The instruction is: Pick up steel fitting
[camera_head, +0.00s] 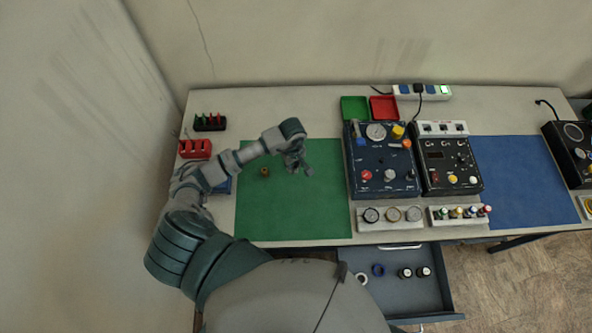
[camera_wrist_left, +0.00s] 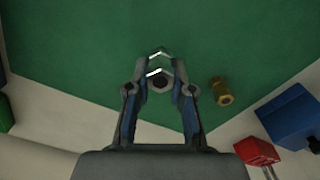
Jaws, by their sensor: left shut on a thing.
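My left gripper (camera_head: 298,166) is over the green mat (camera_head: 275,218), near its back right part. In the left wrist view the gripper (camera_wrist_left: 160,68) has its fingers closed around a small grey steel fitting (camera_wrist_left: 165,77) with a dark round hole. In the head view the fitting is hidden or too small to make out at the fingers. A brass fitting (camera_head: 264,172) stands on the mat to the left of the gripper. It also shows in the left wrist view (camera_wrist_left: 221,92), apart from the fingers. My right gripper is not in view.
A dark blue gauge panel (camera_head: 380,170) stands right of the mat, with green (camera_head: 354,106) and red (camera_head: 384,106) trays behind it. A red rack (camera_head: 195,148) is at the left. The mat's front is clear.

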